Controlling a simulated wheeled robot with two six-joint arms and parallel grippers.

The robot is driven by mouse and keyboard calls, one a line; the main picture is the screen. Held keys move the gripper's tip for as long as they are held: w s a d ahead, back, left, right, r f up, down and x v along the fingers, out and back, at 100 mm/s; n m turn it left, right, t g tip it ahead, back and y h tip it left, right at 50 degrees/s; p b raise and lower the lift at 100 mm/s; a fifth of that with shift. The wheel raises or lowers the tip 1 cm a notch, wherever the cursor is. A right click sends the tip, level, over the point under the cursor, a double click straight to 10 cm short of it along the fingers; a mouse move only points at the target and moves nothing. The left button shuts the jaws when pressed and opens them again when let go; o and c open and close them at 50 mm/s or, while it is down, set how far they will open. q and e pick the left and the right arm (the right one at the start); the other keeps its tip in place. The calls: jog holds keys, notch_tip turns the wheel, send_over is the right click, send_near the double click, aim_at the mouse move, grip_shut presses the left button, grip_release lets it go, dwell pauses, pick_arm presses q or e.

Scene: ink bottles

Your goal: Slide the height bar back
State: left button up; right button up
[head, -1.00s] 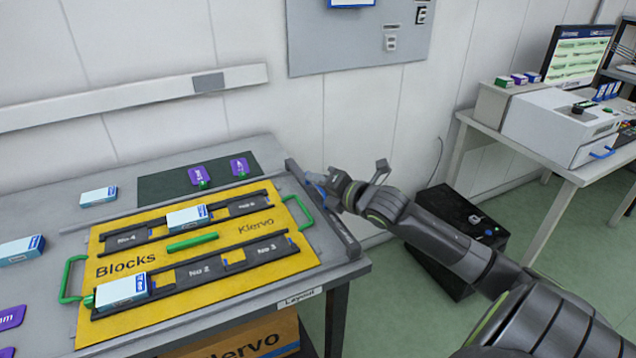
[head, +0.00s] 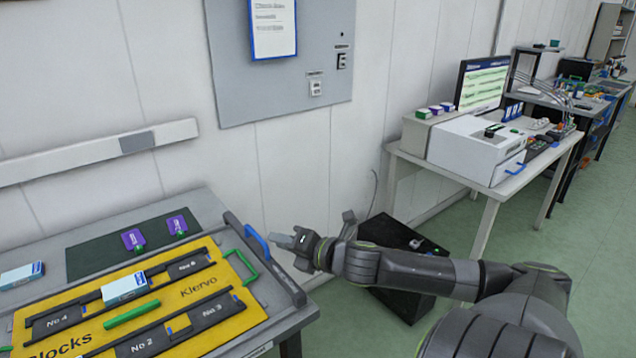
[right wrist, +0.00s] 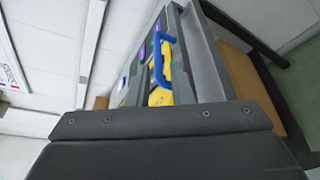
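A dark grey bar (head: 284,277) runs along the right end of the table, beside the yellow board. A blue handle (head: 257,243) stands up from it, towards its far half; I take this as the height bar. The handle also shows in the right wrist view (right wrist: 158,62). My right gripper (head: 281,241) is just right of the handle, its grey tip pointing at it, with a small gap apparent. The fingers are not distinct in either view, so their opening is unclear. My left gripper is not in view.
The yellow board (head: 215,309) has green handles and dark slots; a white-blue box (head: 124,288) sits in one. Purple items lie on a dark mat (head: 92,258). A black box (head: 398,290) stands on the floor below my right arm. A white machine (head: 470,150) is on another table.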

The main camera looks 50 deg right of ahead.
jog(key=p+v, duration=0.8)
jog(key=v, duration=0.1)
jog(key=shift+s, duration=0.15)
jog(key=shift+d, duration=0.1)
dwell(0.7)
